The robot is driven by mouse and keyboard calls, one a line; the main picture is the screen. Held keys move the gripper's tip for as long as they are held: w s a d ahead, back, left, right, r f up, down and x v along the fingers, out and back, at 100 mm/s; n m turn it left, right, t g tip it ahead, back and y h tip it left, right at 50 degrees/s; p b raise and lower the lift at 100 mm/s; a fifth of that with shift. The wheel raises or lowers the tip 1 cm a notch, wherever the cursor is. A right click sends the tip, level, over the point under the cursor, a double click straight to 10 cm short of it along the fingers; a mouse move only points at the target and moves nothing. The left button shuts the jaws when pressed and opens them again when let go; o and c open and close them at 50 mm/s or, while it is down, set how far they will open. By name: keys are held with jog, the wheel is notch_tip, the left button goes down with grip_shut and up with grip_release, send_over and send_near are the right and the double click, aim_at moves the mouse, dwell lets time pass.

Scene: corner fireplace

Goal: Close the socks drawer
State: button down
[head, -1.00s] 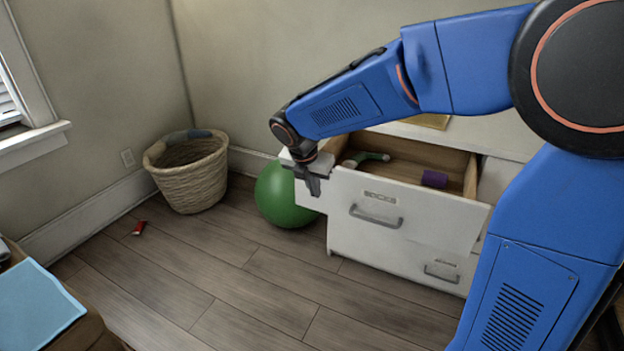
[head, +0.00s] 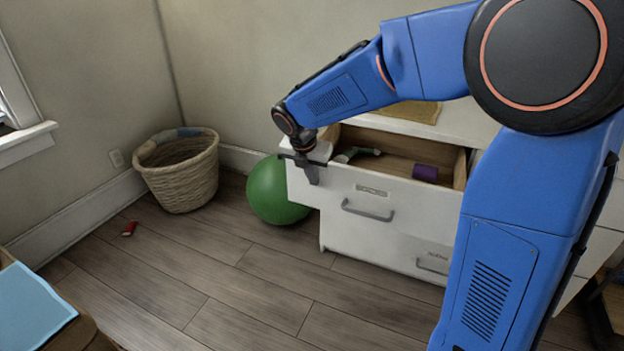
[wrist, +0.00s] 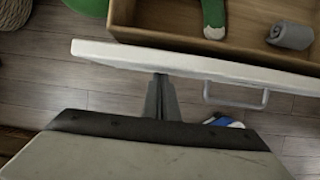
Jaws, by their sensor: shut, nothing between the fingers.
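The open drawer (head: 335,199) is the upper one of a white dresser, with a label and a grey bar handle (head: 368,212) on its front. The label is too small to read. My gripper (head: 313,177) is shut and empty, pointing down at the left end of the drawer front. In the wrist view the fingers (wrist: 161,98) are just outside the white front panel (wrist: 200,62), close to it; whether they touch it I cannot tell.
A lower drawer (head: 385,245) looks shut. A green ball (head: 275,192) sits on the floor left of the dresser, beside a wicker basket (head: 180,175). A small red item (head: 129,228) lies on the floor. A blue and white item (wrist: 223,123) lies below the drawer. The middle floor is clear.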

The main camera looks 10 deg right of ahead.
jog(key=w+d, duration=0.5)
jog(key=w, duration=0.2)
jog(key=w+d, duration=0.6)
jog(key=w, duration=0.2)
jog(key=w+d, duration=0.5)
jog(key=w, duration=0.2)
jog(key=shift+w+d, duration=0.25)
jog(key=shift+w, duration=0.15)
jog(key=shift+w+d+r, duration=0.1)
jog(key=shift+w+d, duration=0.3)
jog(key=shift+w, duration=0.15)
jog(key=shift+w+r, duration=0.1)
